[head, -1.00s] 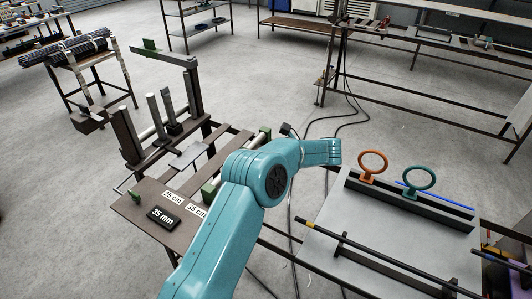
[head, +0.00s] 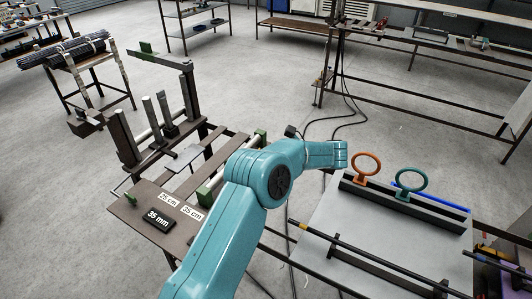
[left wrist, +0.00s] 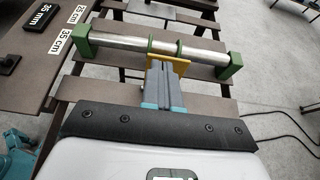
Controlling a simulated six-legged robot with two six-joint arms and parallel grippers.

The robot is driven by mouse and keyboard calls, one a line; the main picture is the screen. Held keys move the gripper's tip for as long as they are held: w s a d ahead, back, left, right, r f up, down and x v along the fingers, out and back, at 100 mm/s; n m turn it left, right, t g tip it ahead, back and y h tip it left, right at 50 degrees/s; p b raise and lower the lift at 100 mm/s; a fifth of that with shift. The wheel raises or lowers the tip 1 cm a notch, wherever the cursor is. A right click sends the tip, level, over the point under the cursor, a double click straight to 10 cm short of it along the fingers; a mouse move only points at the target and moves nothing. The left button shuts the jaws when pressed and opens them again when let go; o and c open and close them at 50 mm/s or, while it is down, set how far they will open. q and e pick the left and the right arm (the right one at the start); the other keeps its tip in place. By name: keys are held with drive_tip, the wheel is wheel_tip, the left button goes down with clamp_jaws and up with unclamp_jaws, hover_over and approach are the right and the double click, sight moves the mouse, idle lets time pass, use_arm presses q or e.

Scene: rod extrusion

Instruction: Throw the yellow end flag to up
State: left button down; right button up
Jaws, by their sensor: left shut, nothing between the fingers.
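The yellow end flag (left wrist: 183,65) is a small flat plate at the silver rod (left wrist: 127,44), beside green rings around the rod's middle. My left gripper (left wrist: 160,62) is shut, with its grey fingers together and nothing between them. Its tips are at the flag and overlap part of it; I cannot tell whether they touch. In the head view a teal arm (head: 270,175) hides most of the rod and the left gripper. The right gripper is in neither view.
Green end blocks (left wrist: 231,67) hold the rod above a brown bench. A black "35 mm" sign (head: 160,218) and white labels lie at its near end. A grey table (head: 345,215) at right carries orange (head: 366,166) and teal (head: 411,181) rings and long rods. Cables cross the floor.

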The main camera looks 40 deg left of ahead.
use_arm(q)
drive_tip(key=w+d+r+b, duration=0.1)
drive_tip(key=d+r+b, duration=0.1)
drive_tip(key=d+r, duration=0.5)
drive_tip(key=shift+w+d, duration=0.2)
drive_tip(key=shift+w, duration=0.15)
drive_tip(key=shift+w+d, duration=0.1)
idle(0.5)
